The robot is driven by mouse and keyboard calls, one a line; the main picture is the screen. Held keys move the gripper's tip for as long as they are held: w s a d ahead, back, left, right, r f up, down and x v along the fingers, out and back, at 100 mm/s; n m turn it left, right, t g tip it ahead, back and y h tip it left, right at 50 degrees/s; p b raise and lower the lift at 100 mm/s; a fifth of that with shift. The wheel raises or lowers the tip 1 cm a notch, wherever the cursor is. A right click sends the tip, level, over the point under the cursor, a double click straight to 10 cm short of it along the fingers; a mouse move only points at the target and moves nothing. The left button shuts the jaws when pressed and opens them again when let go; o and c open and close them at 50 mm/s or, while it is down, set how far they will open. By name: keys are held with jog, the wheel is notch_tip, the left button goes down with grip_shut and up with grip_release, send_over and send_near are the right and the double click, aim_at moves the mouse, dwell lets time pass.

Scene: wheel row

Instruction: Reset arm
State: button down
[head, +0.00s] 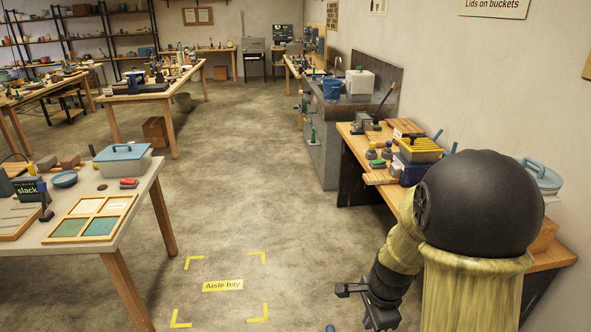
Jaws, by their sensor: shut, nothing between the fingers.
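My arm fills the lower right of the head view, with a large black joint and pale yellowish links. My gripper (352,290) hangs low over the floor, to the right of the yellow-cornered aisle bay (222,286). It is shut and holds nothing. It is apart from the tables on both sides.
A workbench (352,152) with several containers stands along the right wall, partly hidden behind my arm. A table (150,190) with a lidded grey tub (123,161) and a divided tray (92,218) stands at left. The aisle floor (240,190) between them is clear.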

jog(key=s+r+n+p, duration=0.2)
jog(key=r+n, duration=0.3)
jog(key=n, duration=0.3)
jog(key=s+a+r+n+t+p, duration=0.1)
jog(key=s+r+n+p, duration=0.1)
jog(key=s+r+n, duration=0.3)
jog(key=n, duration=0.3)
jog(key=shift+s+a+r+h, duration=0.15)
jog(key=shift+a+r+h, duration=0.15)
jog(key=shift+h, duration=0.1)
